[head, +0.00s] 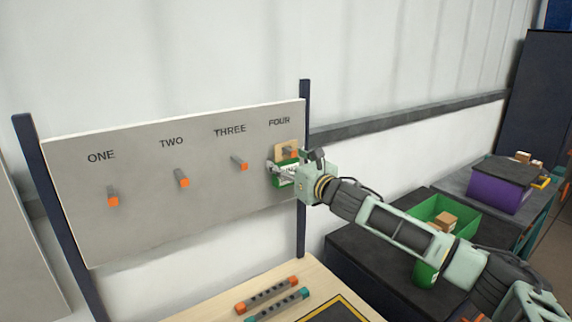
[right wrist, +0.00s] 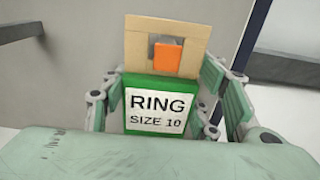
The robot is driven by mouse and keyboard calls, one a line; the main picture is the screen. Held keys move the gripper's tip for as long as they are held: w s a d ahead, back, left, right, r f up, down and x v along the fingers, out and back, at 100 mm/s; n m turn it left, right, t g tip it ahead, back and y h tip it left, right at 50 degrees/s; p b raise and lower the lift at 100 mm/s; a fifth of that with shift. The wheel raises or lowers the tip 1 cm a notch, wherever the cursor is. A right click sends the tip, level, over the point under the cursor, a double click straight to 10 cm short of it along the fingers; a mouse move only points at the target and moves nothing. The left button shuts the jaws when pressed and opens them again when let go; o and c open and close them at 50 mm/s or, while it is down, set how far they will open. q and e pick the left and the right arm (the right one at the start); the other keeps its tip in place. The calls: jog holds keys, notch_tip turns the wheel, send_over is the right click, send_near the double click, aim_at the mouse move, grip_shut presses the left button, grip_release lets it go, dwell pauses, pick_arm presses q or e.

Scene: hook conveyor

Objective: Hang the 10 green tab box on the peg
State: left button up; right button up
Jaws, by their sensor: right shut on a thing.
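The green box (right wrist: 158,108) has a white label reading "RING SIZE 10" and a tan tab (right wrist: 203,52) with a square hole on top. In the head view the box (head: 287,180) is upright at the board, under the word FOUR. My right gripper (head: 284,172) is shut on the box, with a finger on each side. The orange tip of peg FOUR (right wrist: 167,58) shows inside the tab's hole; how far the peg passes through I cannot tell. It also shows in the head view (head: 291,153). My left gripper is out of view.
The grey board (head: 140,215) also carries pegs ONE (head: 112,197), TWO (head: 181,179) and THREE (head: 239,163), all bare. A wooden table (head: 220,311) with small bars (head: 266,295) is below. At right are a green bin (head: 465,221) with boxes and a purple bin (head: 497,189).

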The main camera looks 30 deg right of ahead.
jog(key=o, duration=1.2)
jog(key=shift+o, duration=0.2)
jog(key=s+d, duration=0.1)
jog(key=s, duration=1.1)
jog(key=shift+d, duration=0.3)
